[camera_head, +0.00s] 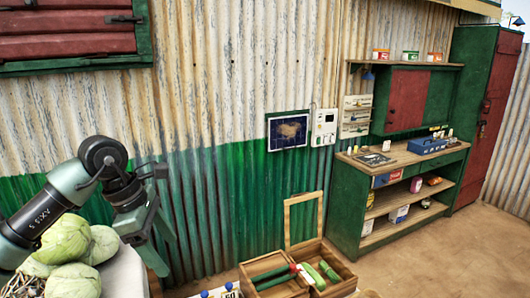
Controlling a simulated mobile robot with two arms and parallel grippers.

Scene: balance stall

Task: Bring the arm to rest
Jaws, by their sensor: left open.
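My left arm comes in from the left edge, over a pile of cabbages, and bends downward at a dark round joint. My left gripper (160,247) hangs from it in front of the green lower wall, jaws open, with nothing seen between them. It is to the right of the cabbages (66,240). No balance can be made out in the view. My right gripper is not in view.
An open wooden crate (285,254) with green items stands at the bottom middle. A green workbench (345,204) with shelves stands at the right, below a wall cabinet (410,100). A shuttered window is at the upper left. Brown floor lies clear at the lower right.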

